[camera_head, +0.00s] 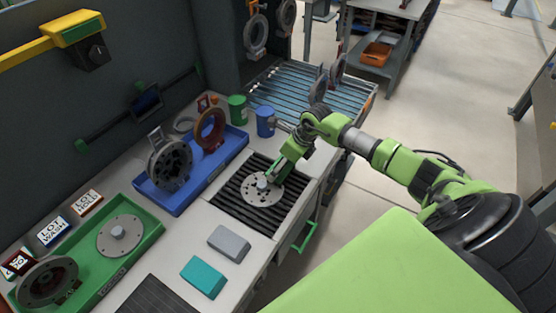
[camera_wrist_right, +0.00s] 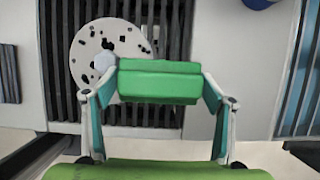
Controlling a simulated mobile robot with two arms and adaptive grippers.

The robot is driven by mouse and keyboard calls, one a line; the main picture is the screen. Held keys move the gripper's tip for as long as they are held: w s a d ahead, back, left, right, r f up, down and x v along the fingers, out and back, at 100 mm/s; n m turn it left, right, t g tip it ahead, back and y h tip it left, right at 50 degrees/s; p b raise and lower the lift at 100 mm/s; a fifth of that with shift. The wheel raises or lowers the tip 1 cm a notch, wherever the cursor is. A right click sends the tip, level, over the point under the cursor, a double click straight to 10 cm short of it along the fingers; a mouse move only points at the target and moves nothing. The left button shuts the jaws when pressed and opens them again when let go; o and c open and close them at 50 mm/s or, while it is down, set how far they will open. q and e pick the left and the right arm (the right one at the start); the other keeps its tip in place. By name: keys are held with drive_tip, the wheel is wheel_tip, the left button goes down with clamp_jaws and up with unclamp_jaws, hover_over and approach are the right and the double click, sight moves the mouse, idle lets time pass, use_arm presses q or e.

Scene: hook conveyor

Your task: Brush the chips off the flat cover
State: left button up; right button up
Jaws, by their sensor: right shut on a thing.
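The flat cover (camera_head: 257,199) is a pale grey disc with a central knob, lying on the black slatted grate (camera_head: 229,205). In the right wrist view the cover (camera_wrist_right: 84,50) has several dark chips scattered over its face. My right gripper (camera_head: 277,177) is at the cover's far right edge, low over the grate. It is shut on a green block (camera_wrist_right: 158,82), probably the brush, which hides the lower right part of the cover. I cannot tell whether the block touches the cover. My left gripper is not in view.
A grey block (camera_head: 229,243) and a teal block (camera_head: 203,277) lie in front of the grate. A blue tray (camera_head: 179,207) with ring parts is behind it. A green tray (camera_head: 147,247) holds another disc (camera_head: 118,236). Green and blue cups (camera_head: 237,108) (camera_head: 265,121) stand near the roller conveyor (camera_head: 300,90).

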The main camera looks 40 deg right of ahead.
drive_tip(key=shift+w+a+f+b, duration=0.1)
drive_tip(key=shift+w+a+b, duration=0.1)
drive_tip(key=shift+w+b, duration=0.25)
drive_tip(key=shift+w+a+f+b, duration=0.1)
drive_tip(key=shift+w+a+b, duration=0.05)
drive_tip(key=shift+w+b, duration=0.2)
drive_tip(key=shift+w+a+b, duration=0.2)
drive_tip(key=shift+w+b, duration=0.15)
drive_tip(key=shift+w, duration=0.15)
drive_tip(key=shift+w+a+b, duration=0.2)
drive_tip(key=shift+w+b, duration=0.15)
drive_tip(key=shift+w, duration=0.15)
drive_tip(key=shift+w+a+r, duration=0.15)
drive_tip(key=shift+w, duration=0.1)
drive_tip(key=shift+s+d+r+p, duration=0.1)
drive_tip(key=shift+s+d+p, duration=0.15)
drive_tip(key=shift+s, duration=0.25)
drive_tip(key=shift+s+d+r+p, duration=0.1)
drive_tip(key=shift+s+d+p, duration=0.15)
drive_tip(key=shift+s, duration=0.2)
drive_tip(key=shift+s+d+f, duration=0.1)
drive_tip(key=shift+s+d, duration=0.1)
drive_tip(key=shift+s, duration=0.35)
drive_tip(key=shift+s+d+f, duration=0.1)
drive_tip(key=shift+s+d, duration=0.1)
drive_tip(key=shift+s, duration=0.35)
drive_tip(key=shift+p, duration=0.3)
drive_tip(key=shift+r+p, duration=1.9)
drive_tip(key=shift+r, duration=1.15)
